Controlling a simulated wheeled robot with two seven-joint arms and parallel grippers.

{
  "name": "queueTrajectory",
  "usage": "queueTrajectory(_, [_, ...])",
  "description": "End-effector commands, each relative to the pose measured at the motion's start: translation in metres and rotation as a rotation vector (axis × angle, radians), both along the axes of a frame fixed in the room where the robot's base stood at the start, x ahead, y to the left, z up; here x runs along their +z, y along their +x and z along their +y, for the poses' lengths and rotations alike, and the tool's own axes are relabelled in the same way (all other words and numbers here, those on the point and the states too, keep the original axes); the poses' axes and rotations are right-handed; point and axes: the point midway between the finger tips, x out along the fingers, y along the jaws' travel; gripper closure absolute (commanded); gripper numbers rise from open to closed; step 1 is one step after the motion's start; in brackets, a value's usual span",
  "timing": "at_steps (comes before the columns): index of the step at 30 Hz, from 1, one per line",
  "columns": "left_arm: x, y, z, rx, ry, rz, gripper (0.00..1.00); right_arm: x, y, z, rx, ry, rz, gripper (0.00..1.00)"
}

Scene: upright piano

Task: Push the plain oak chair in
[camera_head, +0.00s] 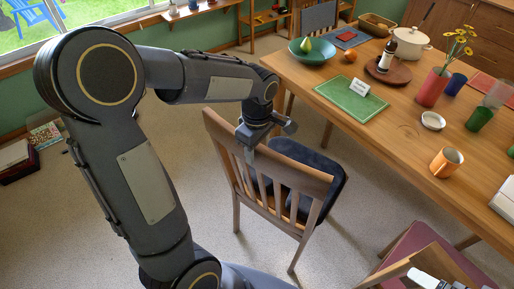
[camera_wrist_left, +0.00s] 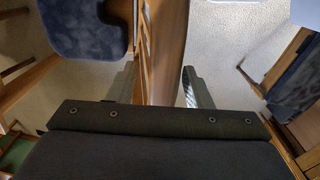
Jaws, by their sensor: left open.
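The plain oak chair (camera_head: 300,176) stands near the table's side, with a dark blue cushion (camera_head: 318,165) on its seat. Its slatted back faces me, and the seat side points toward the table. My left gripper (camera_head: 250,148) is at the chair's top rail, around its left-middle part. In the left wrist view my left gripper (camera_wrist_left: 160,88) is open, with one finger on each side of the wooden rail (camera_wrist_left: 168,45). Gaps show between the fingers and the rail; contact is unclear. The cushion (camera_wrist_left: 85,28) shows at upper left there.
The oak table (camera_head: 400,125) carries a green mat (camera_head: 351,98), an orange mug (camera_head: 446,162), a teal bowl (camera_head: 313,50) and vases. A chair with a maroon seat (camera_head: 425,255) stands at lower right. Carpet is open left of the oak chair.

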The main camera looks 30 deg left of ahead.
Motion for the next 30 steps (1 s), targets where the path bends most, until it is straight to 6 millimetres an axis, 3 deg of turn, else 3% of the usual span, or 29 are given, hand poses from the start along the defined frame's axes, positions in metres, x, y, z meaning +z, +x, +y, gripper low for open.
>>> queueTrajectory(8, [-0.0031,-0.0004,0.0001,0.000,0.000,0.001,0.55,0.0000,0.0000,0.0000,0.000,0.000,0.000,0.10])
queueTrajectory(19, [-0.0027,-0.0003,0.0001,0.000,0.000,0.000,1.00,0.0000,0.0000,0.0000,0.000,0.000,0.000,0.10])
queueTrajectory(30, [-0.0014,0.0079,-0.0006,0.000,0.000,-0.001,1.00,0.0017,0.0000,0.0001,0.000,0.000,0.000,0.10])
